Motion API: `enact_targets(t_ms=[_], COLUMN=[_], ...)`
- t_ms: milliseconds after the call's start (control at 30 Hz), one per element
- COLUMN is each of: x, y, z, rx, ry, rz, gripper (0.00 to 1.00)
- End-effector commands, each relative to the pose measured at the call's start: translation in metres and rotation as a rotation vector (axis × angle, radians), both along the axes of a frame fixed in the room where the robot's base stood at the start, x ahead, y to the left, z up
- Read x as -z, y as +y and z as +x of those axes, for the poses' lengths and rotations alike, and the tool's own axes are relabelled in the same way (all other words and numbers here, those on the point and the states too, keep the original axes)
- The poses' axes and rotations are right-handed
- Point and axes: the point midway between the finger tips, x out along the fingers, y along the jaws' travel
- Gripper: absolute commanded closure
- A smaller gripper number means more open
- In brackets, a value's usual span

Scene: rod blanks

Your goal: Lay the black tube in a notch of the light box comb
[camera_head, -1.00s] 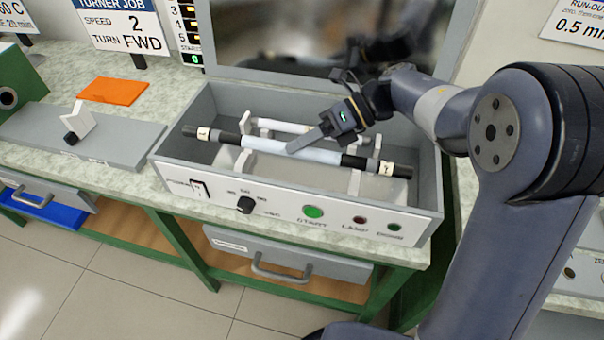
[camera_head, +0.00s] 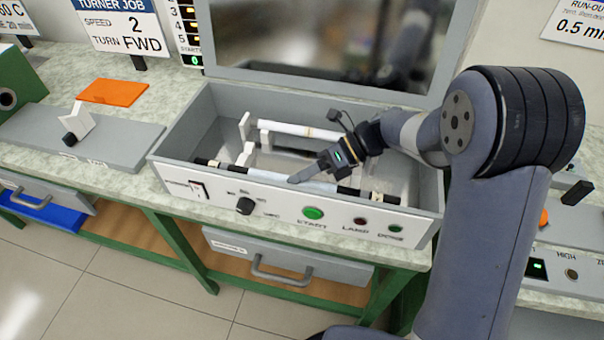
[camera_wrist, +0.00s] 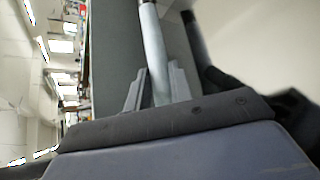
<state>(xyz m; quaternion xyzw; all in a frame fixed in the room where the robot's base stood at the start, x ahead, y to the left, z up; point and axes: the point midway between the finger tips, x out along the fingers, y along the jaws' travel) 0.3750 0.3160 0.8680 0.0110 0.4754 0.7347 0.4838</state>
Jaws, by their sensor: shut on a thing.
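The held tube (camera_head: 255,174) has a pale middle and dark ends with cream bands. It lies low and lengthwise along the front inside of the light box (camera_head: 165,150), its underside hidden by the front wall. My gripper (camera_head: 299,178) is shut on its pale middle; the wrist view also shows the tube (camera_wrist: 153,50) between the fingers (camera_wrist: 155,90). Pale upright comb posts (camera_head: 245,126) stand behind the tube's left part. I cannot tell whether the tube rests in a notch. A second, white rod (camera_head: 300,130) lies farther back in the box.
The box's front panel carries a green start button (camera_head: 313,213) and a black knob (camera_head: 245,206). A raised lid or dark screen (camera_head: 330,40) stands behind. At left are a grey plate (camera_head: 110,140) with a small pale holder and an orange mat (camera_head: 113,91).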

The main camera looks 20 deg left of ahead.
Motion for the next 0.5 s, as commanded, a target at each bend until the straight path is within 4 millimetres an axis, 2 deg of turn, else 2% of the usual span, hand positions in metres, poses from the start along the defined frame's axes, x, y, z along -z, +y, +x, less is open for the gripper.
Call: enact_targets(t_ms=[67, 100, 333, 500], x=[0.0042, 0.0025, 0.0022, 0.0021], y=[0.0, 0.0, 0.0, -0.0001], z=[0.0, 0.0001, 0.0, 0.0], rx=[0.0, 0.0, 0.0, 0.0], ry=[0.0, 0.0, 0.0, 0.0], rz=[0.0, 0.0, 0.0, 0.0], gripper=[1.0, 0.75, 0.57, 0.57])
